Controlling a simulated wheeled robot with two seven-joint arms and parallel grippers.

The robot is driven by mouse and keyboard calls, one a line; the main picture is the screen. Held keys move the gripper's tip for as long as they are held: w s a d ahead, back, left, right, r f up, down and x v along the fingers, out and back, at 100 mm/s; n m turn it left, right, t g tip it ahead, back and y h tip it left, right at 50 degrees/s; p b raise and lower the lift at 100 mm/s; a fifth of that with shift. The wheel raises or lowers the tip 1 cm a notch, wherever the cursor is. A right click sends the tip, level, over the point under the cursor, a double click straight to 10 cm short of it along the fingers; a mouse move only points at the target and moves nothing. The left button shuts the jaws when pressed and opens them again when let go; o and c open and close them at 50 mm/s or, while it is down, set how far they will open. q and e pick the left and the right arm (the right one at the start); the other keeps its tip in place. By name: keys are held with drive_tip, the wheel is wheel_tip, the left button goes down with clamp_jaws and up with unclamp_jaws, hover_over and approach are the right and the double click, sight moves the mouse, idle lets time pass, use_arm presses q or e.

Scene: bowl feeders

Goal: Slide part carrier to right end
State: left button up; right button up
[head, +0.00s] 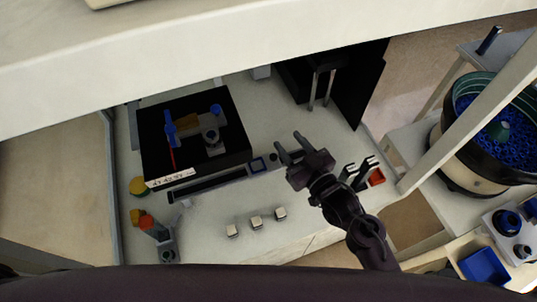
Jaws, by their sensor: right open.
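The part carrier looks like a small blue-framed square piece (258,165) on a dark straight rail (210,184) in the head view. It sits toward the rail's right part. My right gripper (288,141) is open, its two fingers pointing up and left, just right of the carrier. It appears empty and apart from the carrier, though its height above the rail is hard to judge. The gripper hides part of the rail's right end. My left gripper is not in view.
A black plate (155,160) with a blue and grey mechanism stands behind the rail. Several pale square buttons (256,222) lie in front. A black forked part (360,172) and a red piece (377,177) are at right. A bowl feeder (455,155) with blue parts stands further right.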

drive_tip(key=b, duration=1.6)
approach(276, 160)
drive_tip(key=x, duration=0.4)
drive_tip(key=shift+p+x, duration=0.4)
drive_tip(key=shift+x, duration=3.3)
drive_tip(key=shift+s, duration=0.1)
clamp_jaws()
drive_tip(key=shift+d, duration=0.1)
